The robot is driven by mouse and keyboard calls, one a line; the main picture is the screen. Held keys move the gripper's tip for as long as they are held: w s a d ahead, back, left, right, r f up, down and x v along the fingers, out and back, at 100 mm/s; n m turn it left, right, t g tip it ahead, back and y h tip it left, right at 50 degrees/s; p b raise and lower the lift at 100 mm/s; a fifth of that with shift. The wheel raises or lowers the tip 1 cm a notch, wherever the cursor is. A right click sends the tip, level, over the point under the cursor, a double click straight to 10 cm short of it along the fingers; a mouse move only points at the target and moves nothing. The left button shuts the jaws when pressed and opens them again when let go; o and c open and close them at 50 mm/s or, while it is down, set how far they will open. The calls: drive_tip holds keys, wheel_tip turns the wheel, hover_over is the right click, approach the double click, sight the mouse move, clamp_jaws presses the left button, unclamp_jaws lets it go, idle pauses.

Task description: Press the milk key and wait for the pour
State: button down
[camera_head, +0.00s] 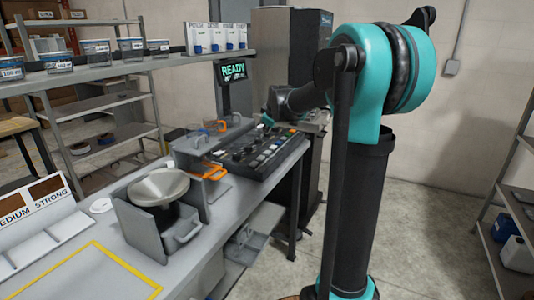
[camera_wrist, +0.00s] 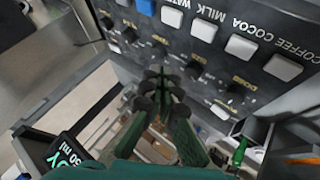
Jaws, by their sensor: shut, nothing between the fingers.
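The dark key panel (camera_head: 235,170) lies on the counter, with a row of keys. In the wrist view the panel appears turned, and the white milk key (camera_wrist: 204,27) sits by the label MILK. My gripper (camera_wrist: 165,88) is shut and empty. Its tips appear over the panel's knob side, apart from the milk key in the picture; contact cannot be told. A screen (camera_head: 233,71) reads READY.
A wide metal bowl-like funnel (camera_head: 158,186) stands in a grey holder on the counter. Orange handles (camera_head: 208,172) are beside the panel. A green piece (camera_wrist: 239,152) shows near the panel.

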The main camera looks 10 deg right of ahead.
sight(268, 153)
drive_tip(key=shift+f, duration=3.45)
drive_tip(key=shift+f, duration=0.1)
drive_tip(key=shift+f, duration=0.3)
drive_tip(key=shift+f, duration=0.45)
drive_tip(key=shift+r, duration=0.9)
drive_tip(key=shift+r, duration=2.5)
